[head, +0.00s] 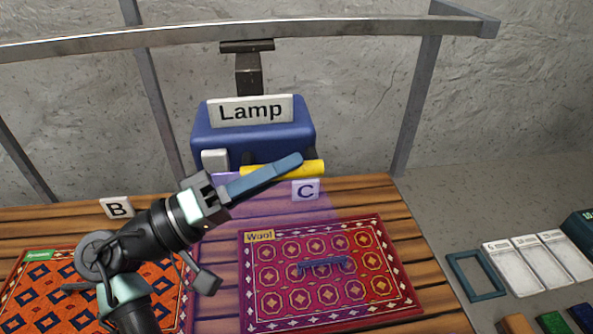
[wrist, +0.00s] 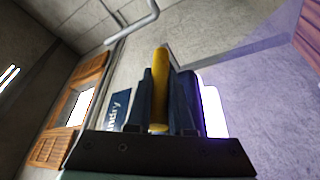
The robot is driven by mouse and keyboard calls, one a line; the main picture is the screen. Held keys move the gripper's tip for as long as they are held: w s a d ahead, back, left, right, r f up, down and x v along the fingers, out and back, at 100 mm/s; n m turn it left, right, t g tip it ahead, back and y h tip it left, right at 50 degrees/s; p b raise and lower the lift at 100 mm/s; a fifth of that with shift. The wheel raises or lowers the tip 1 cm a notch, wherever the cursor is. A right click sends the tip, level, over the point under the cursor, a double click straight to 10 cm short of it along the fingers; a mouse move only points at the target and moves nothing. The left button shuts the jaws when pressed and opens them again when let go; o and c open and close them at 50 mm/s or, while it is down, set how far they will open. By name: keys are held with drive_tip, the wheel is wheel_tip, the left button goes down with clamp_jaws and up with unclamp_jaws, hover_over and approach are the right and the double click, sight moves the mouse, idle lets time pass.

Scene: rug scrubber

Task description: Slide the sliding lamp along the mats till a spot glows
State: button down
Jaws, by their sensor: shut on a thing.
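The sliding lamp (head: 250,138) is a blue box marked "Lamp", hung from the metal rail at the back. Its yellow handle (head: 312,167) sticks out low at the front right. My gripper (head: 288,165) is shut on this handle; the wrist view shows the yellow handle (wrist: 160,70) between the two dark fingers (wrist: 163,100). Purple light falls over the red mat marked "Wool" (head: 262,322), below sign C (head: 305,190). A short blue-violet bar shape shows mid-mat; I cannot tell if it is a glow. The orange mat (head: 22,310) near sign B (head: 117,207) is partly hidden by my arm.
The rail (head: 370,26) runs across the top, on metal posts. Right of the wooden table stand a teal frame (head: 474,276), pale panels (head: 538,262) and several coloured blocks (head: 551,322). The rail is clear on both sides of the lamp.

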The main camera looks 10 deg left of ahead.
idle(0.3)
drive_tip(key=c, duration=0.8)
unclamp_jaws()
drive_tip(key=b+v, duration=0.4)
drive_tip(key=v, duration=0.9)
drive_tip(key=shift+w, duration=0.1)
